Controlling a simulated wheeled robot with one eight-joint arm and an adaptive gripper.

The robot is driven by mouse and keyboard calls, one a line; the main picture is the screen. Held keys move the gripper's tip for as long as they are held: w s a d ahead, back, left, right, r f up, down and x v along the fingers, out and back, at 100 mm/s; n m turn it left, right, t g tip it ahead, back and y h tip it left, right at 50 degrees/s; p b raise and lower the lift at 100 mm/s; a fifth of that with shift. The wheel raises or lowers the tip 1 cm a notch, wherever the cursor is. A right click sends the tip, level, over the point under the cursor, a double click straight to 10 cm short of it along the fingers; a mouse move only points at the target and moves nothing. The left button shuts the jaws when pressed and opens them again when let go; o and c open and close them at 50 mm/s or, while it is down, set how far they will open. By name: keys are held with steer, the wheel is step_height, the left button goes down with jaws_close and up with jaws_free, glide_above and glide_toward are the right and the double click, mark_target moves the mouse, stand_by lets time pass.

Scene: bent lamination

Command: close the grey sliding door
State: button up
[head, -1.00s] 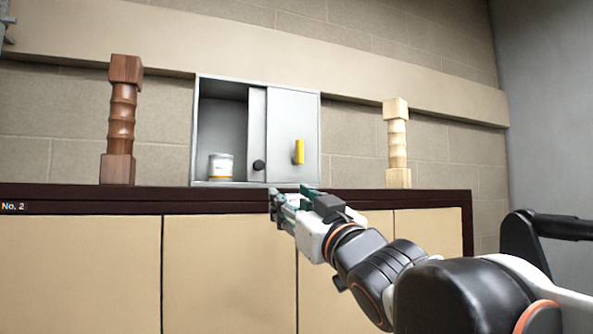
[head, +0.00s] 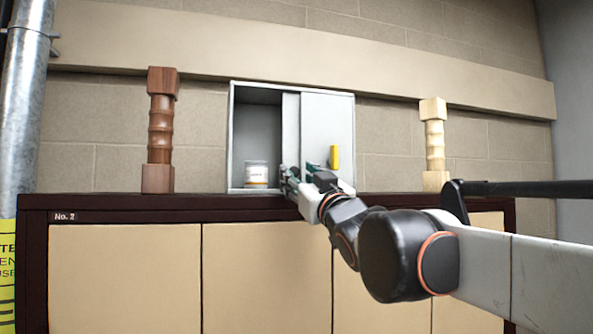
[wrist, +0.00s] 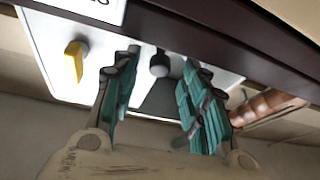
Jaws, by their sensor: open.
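A small grey cabinet (head: 232,138) stands on the dark counter, its left side open. A narrow strip of a grey sliding door (head: 291,130) shows beside the opening, partly behind a front grey panel (head: 325,115) with a yellow handle (head: 335,157). The door's black knob (wrist: 159,65) shows in the wrist view, between and beyond my gripper's open fingers; my gripper hides it in the head view. My gripper (head: 299,174), with teal finger pads, is empty in front of the cabinet's lower middle. Contact with the knob cannot be told.
A dark wooden post (head: 160,130) stands to the left and a pale wooden post (head: 434,145) to the right. The dark counter edge (head: 120,203) runs below my gripper.

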steer(key=shift+w+a+r, duration=0.25)
steer(key=shift+w, duration=0.4)
steer(key=shift+c, duration=0.2)
jaws_close()
